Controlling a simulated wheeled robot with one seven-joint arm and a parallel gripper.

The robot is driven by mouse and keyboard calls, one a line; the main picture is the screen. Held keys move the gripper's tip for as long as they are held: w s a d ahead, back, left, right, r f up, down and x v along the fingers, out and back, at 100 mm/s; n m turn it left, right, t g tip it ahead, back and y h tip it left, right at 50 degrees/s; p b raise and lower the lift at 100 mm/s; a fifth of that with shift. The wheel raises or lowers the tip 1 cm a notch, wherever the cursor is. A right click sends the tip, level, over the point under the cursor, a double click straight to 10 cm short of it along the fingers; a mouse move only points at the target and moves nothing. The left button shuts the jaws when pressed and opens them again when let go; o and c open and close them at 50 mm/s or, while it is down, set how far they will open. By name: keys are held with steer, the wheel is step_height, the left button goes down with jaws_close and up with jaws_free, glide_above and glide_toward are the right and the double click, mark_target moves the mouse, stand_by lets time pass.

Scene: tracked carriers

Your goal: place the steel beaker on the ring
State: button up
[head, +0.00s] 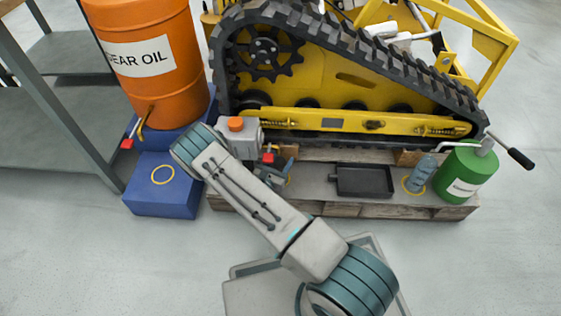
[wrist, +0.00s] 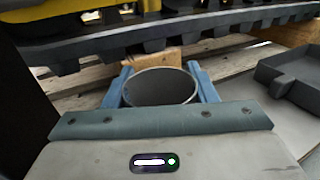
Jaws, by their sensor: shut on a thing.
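The steel beaker (wrist: 161,87) shows in the wrist view as a grey open cup, seen from above. My gripper (wrist: 163,78) is shut on it, with one blue finger on each side. In the head view my gripper (head: 277,176) is low over the left part of the pallet, partly hidden by my arm. A yellow ring (head: 163,174) lies on top of the blue box at the left. Another yellow ring (head: 413,185) lies on the pallet's right part, beside a blue-grey bottle. A bit of yellow marking shows beside my gripper. The beaker's base is hidden.
A black tray (head: 363,181) lies on the pallet (head: 330,207), right of my gripper. A green canister (head: 466,172) and a bottle (head: 421,174) stand at the right. The tracked carrier (head: 350,90) overhangs the back. An orange drum (head: 155,70) stands left.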

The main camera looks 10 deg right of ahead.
steer(key=o, duration=1.1)
steer(key=shift+f, duration=0.1)
steer(key=p+v, duration=0.4)
steer(key=v, duration=0.8)
steer(key=shift+p, duration=0.4)
